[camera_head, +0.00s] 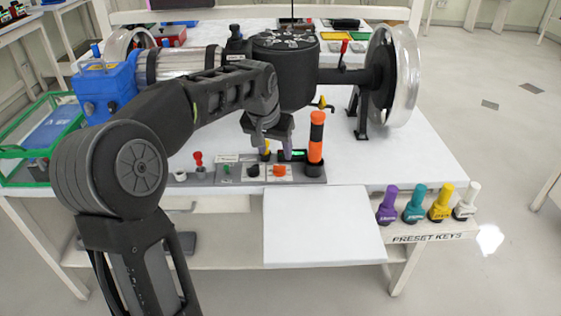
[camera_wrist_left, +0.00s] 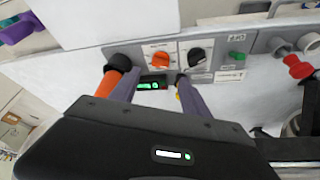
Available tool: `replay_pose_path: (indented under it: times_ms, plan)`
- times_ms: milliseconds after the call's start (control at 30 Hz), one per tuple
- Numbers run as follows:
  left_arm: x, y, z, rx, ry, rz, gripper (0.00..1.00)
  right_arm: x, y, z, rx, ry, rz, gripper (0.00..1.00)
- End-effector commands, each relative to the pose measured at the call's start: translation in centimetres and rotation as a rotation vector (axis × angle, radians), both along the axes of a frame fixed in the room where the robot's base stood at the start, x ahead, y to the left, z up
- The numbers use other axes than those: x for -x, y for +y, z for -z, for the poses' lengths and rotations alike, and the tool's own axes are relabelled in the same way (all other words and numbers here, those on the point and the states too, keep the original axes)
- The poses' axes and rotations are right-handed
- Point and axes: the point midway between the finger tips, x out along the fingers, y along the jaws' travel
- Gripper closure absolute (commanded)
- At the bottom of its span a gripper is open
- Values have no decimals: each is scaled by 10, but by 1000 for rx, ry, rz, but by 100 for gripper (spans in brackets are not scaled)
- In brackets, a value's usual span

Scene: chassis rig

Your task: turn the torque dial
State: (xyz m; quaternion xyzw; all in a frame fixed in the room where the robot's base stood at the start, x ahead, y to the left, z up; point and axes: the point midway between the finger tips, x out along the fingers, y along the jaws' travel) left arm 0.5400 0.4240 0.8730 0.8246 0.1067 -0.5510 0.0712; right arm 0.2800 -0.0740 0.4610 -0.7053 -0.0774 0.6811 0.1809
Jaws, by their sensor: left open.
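A grey control panel (camera_head: 225,176) lies along the table's front edge. It carries a black dial (camera_head: 253,170) and an orange dial (camera_head: 280,170), each on a white plate; their labels are too small to read, so I cannot tell which is the torque dial. The wrist view shows the orange dial (camera_wrist_left: 161,58) beside the black dial (camera_wrist_left: 196,55). My left gripper (camera_head: 276,148) is open above the back of the panel, its purple fingers apart. In the wrist view, a small green-lit display (camera_wrist_left: 152,84) shows between the fingers (camera_wrist_left: 156,75). Neither dial is gripped.
An orange-and-black post (camera_head: 316,138) stands close right of my left gripper. A flywheel (camera_head: 400,75) and a black drum (camera_head: 285,70) stand behind. Several coloured preset keys (camera_head: 414,204) stand at the front right. Red and green controls sit on the panel's left part.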

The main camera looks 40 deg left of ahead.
Motion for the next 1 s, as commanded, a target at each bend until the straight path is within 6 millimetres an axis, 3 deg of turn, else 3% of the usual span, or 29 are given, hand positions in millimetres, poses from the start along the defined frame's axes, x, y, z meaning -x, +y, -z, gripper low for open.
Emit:
replay_pose_path:
  times_ms: [167, 533, 933, 1000]
  plan:
    - [-4, 1, 13, 1, 4, 0, 45, 0, 0, 2, 0, -1, 0, 66]
    - [-24, 6, 63, 0, 3, 1, 45, 0, 0, 7, 0, -1, 0, 66]
    - [-29, 8, 71, 0, 0, 0, 45, 0, 0, 7, 0, -1, 0, 66]
    - [-28, 7, 71, 0, 0, 0, 50, 0, 0, 7, 0, -1, 0, 66]
